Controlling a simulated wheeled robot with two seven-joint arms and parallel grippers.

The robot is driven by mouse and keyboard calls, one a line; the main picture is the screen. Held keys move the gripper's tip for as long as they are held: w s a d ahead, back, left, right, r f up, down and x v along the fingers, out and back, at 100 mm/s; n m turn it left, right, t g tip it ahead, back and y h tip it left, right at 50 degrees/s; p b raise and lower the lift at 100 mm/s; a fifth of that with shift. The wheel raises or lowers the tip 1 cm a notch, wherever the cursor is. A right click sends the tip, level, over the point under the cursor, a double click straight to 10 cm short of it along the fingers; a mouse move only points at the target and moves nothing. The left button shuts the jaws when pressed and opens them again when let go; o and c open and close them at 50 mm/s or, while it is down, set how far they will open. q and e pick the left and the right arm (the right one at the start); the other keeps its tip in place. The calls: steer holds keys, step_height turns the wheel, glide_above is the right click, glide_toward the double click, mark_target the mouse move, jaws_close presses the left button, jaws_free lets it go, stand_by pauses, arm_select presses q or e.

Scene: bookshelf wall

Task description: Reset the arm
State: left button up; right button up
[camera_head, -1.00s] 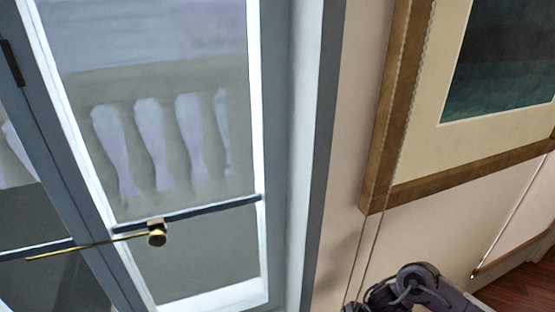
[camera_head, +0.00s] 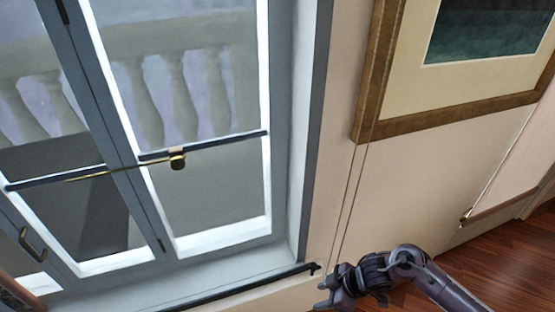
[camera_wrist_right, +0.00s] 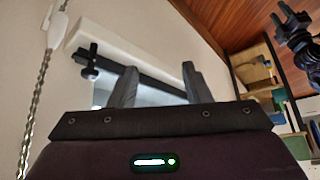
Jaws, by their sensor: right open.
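My right arm comes in from the bottom right of the head view, in front of the wall. Its gripper (camera_head: 325,294) is near the lower edge, beside the end of a dark rail under the window. In the right wrist view the two fingers of the right gripper (camera_wrist_right: 160,88) stand apart with nothing between them. My left gripper does not show in the head view.
A grey-framed window (camera_head: 200,180) with a brass latch fills the left. A framed picture (camera_head: 440,120) hangs at the upper right. Thin cords (camera_head: 348,210) hang down the wall. A dark rail (camera_head: 250,287) runs below the window. Wooden floor (camera_head: 500,265) shows at the lower right.

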steer(key=s+d+f+m+t+h, duration=0.1)
steer(key=s+d+f+m, duration=0.15)
steer(key=f, duration=0.55)
steer(key=s+d+f+m+h, duration=0.1)
steer(key=s+f+m, duration=0.2)
steer(key=f, duration=0.4)
steer(key=s+d+f+m+t, duration=0.1)
steer(key=s+d+f+m, duration=0.15)
steer(key=f, duration=0.55)
steer(key=s+d+f+m+g+h, duration=0.1)
steer(key=s+f, duration=0.2)
steer(key=s, duration=0.6)
steer(key=s+d+f+m+g+h, duration=0.1)
steer(key=s+f, duration=0.3)
steer(key=s, duration=0.5)
steer(key=s+d+f+m+h, duration=0.2)
steer(key=s+d+f, duration=0.1)
steer(key=s, duration=0.6)
steer(key=shift+s+f+g, duration=0.15)
steer(key=shift+f+g, duration=0.2)
steer(key=shift+g, duration=0.05)
steer(key=shift+a, duration=0.1)
